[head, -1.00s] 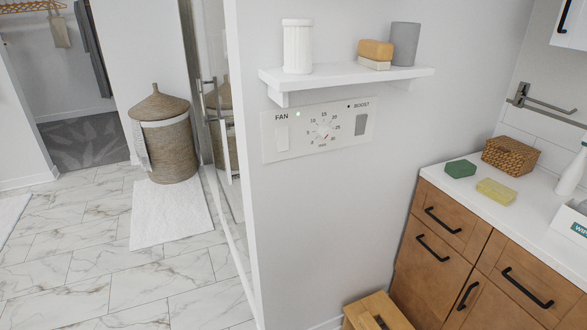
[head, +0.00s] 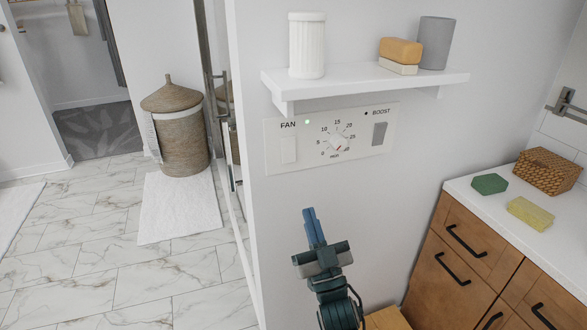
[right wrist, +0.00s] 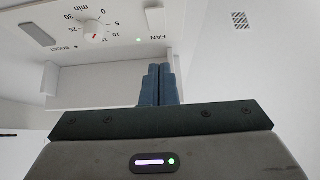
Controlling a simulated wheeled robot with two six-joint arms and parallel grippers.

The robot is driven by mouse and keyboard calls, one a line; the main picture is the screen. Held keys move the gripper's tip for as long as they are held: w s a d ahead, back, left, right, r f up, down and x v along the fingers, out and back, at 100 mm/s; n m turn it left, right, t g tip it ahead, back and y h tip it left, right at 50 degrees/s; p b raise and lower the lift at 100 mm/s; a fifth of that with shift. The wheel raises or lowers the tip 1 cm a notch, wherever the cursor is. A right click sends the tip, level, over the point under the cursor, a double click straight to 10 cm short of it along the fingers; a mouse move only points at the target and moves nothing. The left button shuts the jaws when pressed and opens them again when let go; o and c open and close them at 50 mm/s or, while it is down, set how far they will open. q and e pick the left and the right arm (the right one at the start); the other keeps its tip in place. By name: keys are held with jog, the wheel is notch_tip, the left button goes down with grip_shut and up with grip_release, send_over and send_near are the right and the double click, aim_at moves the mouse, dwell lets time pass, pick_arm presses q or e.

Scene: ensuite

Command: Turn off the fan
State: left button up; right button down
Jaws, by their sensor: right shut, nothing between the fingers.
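A white control panel (head: 352,163) is on the wall under a shelf. On its left is the FAN rocker switch (head: 288,149), with a lit green light (head: 307,122) beside the label. A timer dial (head: 337,143) is in the middle and a grey BOOST switch (head: 379,133) is on the right. My right gripper (head: 309,213) is below the panel, fingers shut, empty and pointing up, apart from the switch. The right wrist view shows the panel upside down, with the FAN switch (right wrist: 155,20) beyond the shut fingertips (right wrist: 160,70). My left gripper is not in view.
A wooden cabinet (head: 470,245) stands at right.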

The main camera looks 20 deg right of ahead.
jog(key=p, duration=0.3)
send_near(287, 153)
notch_tip(287, 153, up, 4)
jog(key=w, duration=0.3)
jog(key=shift+w+f, duration=0.15)
jog(key=shift+w, duration=0.05)
jog(key=shift+w+f, duration=0.1)
jog(key=shift+w, duration=0.45)
